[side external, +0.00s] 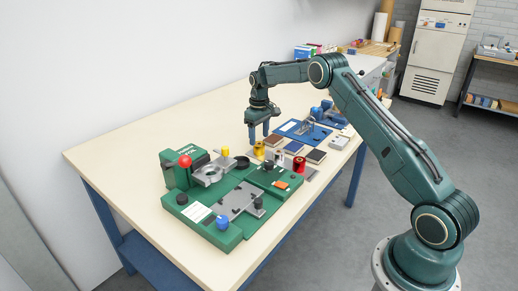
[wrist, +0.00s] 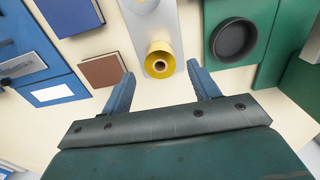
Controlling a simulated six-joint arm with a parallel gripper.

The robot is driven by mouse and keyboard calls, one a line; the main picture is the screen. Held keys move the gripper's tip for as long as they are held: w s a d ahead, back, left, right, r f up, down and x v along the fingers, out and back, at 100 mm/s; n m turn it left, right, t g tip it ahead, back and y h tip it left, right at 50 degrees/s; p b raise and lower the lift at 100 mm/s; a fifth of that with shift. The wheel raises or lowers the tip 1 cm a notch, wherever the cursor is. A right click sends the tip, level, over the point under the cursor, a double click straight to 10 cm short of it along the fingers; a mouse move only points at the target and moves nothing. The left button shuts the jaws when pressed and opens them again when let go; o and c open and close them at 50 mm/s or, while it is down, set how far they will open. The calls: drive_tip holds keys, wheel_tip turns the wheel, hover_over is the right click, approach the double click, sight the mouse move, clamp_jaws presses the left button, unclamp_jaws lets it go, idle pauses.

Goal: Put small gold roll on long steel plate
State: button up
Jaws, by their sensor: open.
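In the side view the gold roll (side external: 259,149) is just below my gripper (side external: 259,138). Another round thing (wrist: 141,4) is cut off at the top of the wrist view.
A green fixture (side external: 190,217) with red, yellow and blue knobs stands at the left; its dark round cup (wrist: 235,40) is right of the roll. A brown block (wrist: 103,70) and blue cases (wrist: 58,95) lie left of the roll. A red roll (side external: 298,164) stands nearby.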

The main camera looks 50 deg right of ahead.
sight(259, 144)
wheel_tip(259, 144, up, 9)
drive_tip(key=shift+f, duration=0.2)
drive_tip(key=shift+r, duration=0.1)
idle(0.6)
drive_tip(key=s+a+r+t, duration=0.3)
drive_tip(key=s+a+r, duration=1.25)
drive_tip(key=r, duration=0.25)
drive_tip(key=s+a+f+t, duration=0.1)
drive_tip(key=s+a, duration=0.1)
drive_tip(key=s, duration=0.6)
drive_tip(key=s+a+f, duration=0.2)
drive_tip(key=s+a, duration=0.1)
drive_tip(key=s, duration=0.5)
drive_tip(key=s+a+f+t, duration=0.1)
drive_tip(key=s+a+f, duration=0.1)
drive_tip(key=s, duration=0.6)
drive_tip(key=shift+s+a+t, duration=0.3)
drive_tip(key=shift+s+a, duration=0.05)
drive_tip(key=shift+a, duration=0.15)
